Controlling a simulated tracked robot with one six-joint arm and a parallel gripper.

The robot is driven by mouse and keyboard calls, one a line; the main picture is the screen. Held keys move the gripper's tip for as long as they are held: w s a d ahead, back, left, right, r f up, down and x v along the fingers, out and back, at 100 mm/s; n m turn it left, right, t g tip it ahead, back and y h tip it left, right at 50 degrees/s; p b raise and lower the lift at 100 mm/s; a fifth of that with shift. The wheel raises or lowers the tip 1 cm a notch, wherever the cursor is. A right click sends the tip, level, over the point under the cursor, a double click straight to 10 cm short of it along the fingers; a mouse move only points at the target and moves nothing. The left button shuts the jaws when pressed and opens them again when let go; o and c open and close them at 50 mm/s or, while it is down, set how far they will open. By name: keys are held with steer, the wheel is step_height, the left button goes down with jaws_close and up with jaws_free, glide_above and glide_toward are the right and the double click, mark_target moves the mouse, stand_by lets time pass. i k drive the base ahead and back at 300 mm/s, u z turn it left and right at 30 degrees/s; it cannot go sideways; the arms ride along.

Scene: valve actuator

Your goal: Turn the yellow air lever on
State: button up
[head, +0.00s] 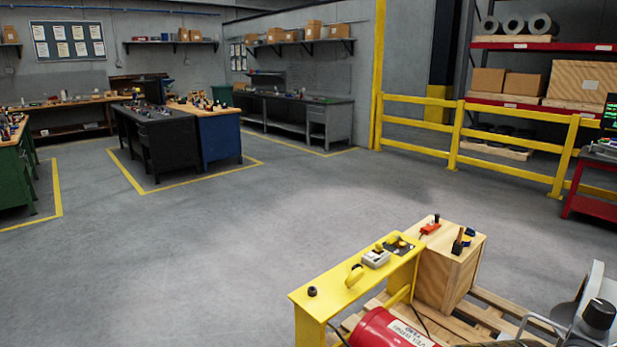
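A yellow stand (335,293) with a long flat top is at the lower middle of the head view. A small upright yellow piece (355,275), which looks like a lever handle, sits near the middle of that top. A black knob (312,291) is at its near left end. A grey box (376,259) and dark fittings (399,244) are toward its far right end. At this size I cannot tell which way the lever is set. Nothing touches the yellow piece. I cannot make out my gripper in this view.
A wooden crate (447,275) with small tools stands against the stand, on a pallet (490,314). A red cylinder (390,330) lies in front. Grey and black equipment (590,318) fills the lower right corner. Open floor (200,250) lies left; yellow railings (455,140) are behind.

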mark_target(392, 239)
steer(key=u, duration=0.5)
steer(key=k, duration=1.35)
steer(key=u, duration=0.6)
steer(key=i, duration=2.8)
steer(key=z, duration=0.05)
